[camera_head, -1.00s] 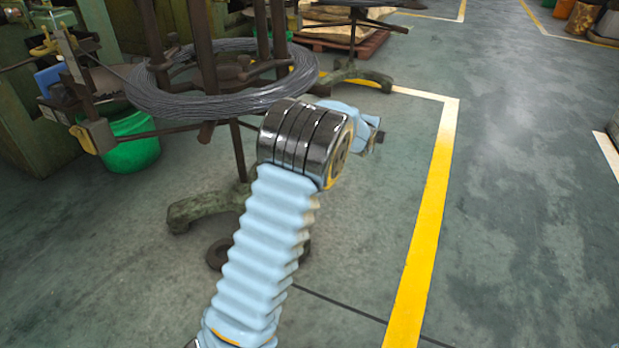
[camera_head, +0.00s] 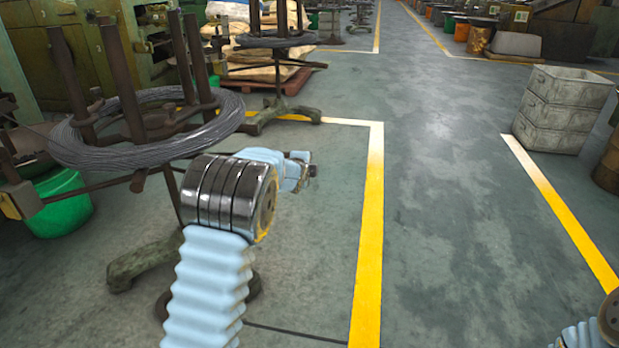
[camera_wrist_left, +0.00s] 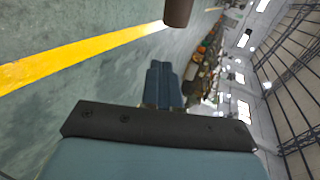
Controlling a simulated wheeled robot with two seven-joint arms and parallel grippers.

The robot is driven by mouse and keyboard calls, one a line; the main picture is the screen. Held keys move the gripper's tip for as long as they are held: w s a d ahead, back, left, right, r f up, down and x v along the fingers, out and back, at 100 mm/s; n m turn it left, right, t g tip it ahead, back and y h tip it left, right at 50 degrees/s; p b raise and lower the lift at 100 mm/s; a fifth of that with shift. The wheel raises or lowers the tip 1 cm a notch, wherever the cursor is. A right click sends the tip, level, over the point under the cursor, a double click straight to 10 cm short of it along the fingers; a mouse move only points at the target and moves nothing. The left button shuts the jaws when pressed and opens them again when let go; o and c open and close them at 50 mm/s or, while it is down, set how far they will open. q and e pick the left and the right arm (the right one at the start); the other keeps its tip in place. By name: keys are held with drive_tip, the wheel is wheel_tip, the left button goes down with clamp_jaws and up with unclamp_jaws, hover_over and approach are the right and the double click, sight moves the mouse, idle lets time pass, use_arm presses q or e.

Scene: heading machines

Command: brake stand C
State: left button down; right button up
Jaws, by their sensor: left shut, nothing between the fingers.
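A dark wire-coil stand (camera_head: 172,190) with upright posts stands at the left in the head view, carrying a grey wire coil (camera_head: 150,152). A second stand (camera_head: 275,98) of the same kind is farther back. No letter shows on either, so I cannot tell which is stand C. My left arm reaches up in front of the near stand. My left gripper (camera_head: 303,172) is to the right of that stand's coil, small and partly hidden by the wrist. In the left wrist view its fingers (camera_wrist_left: 163,85) are together and empty. A brown cylindrical end (camera_wrist_left: 178,12) shows above them. My right gripper is out of view.
A green bucket (camera_head: 62,203) is under the coil's left side. A pallet with sacks (camera_head: 262,70) is behind. Stacked grey crates (camera_head: 562,108) stand at the right. A yellow floor line (camera_head: 370,240) borders a wide clear aisle.

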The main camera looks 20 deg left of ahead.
use_arm(q)
drive_tip(key=s+d+r+p, duration=0.1)
drive_tip(key=s+d+r, duration=0.2)
drive_tip(key=s, duration=0.4)
drive_tip(key=shift+s+d+r, duration=0.2)
drive_tip(key=shift+d+r, duration=0.05)
drive_tip(key=shift+d, duration=0.25)
drive_tip(key=s+d+f+n+g+h+p, duration=0.1)
drive_tip(key=s+f+n+g+p, duration=0.1)
drive_tip(key=s+f, duration=0.35)
drive_tip(key=s+d+f+n+g+p, duration=0.1)
drive_tip(key=s+f+n+g+p, duration=0.15)
drive_tip(key=f, duration=0.55)
drive_tip(key=s+d+f+n+g+h+p, duration=0.1)
drive_tip(key=s+f+n, duration=0.25)
drive_tip(key=f, duration=0.35)
drive_tip(key=s+d+f+n+g+h+p, duration=0.1)
drive_tip(key=s+d+f+n+g, duration=0.1)
drive_tip(key=s, duration=0.6)
drive_tip(key=s+d+f+n+g+h+p, duration=0.2)
drive_tip(key=s+d+f+n, duration=0.1)
drive_tip(key=s+d, duration=0.3)
drive_tip(key=s+d+f+n+g+h+p, duration=0.1)
drive_tip(key=s+d+n, duration=0.3)
drive_tip(key=s, duration=0.6)
drive_tip(key=shift+s+d+f+n+g, duration=0.2)
drive_tip(key=shift+f+n+g, duration=0.3)
drive_tip(key=shift+f+g, duration=0.2)
